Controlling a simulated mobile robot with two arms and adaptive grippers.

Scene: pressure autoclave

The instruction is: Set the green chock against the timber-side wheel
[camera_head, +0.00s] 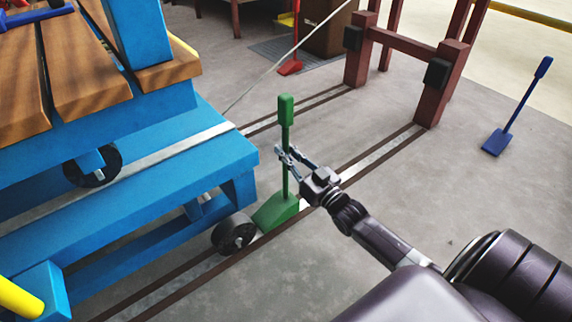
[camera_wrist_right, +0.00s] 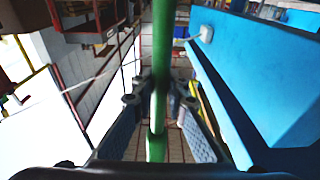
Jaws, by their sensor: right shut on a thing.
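The green chock (camera_head: 275,212) is a wedge with a tall upright handle and a thicker grip on top. It is at the rail, just right of the near black wheel (camera_head: 234,233) under the blue cart. Its lower edge looks very close to this wheel; I cannot tell whether they touch. My right gripper (camera_head: 287,160) is shut on the handle, about midway up. In the right wrist view the green handle (camera_wrist_right: 160,80) runs between the two fingers (camera_wrist_right: 158,115). Another black wheel (camera_head: 100,170) sits further left under the cart. My left gripper is not in view.
The blue cart (camera_head: 170,180) carries timber planks (camera_head: 85,75) and fills the left side. Rails (camera_head: 375,152) run back toward a dark red frame (camera_head: 435,85). A blue chock-like tool (camera_head: 497,140) and a red one (camera_head: 290,66) stand apart.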

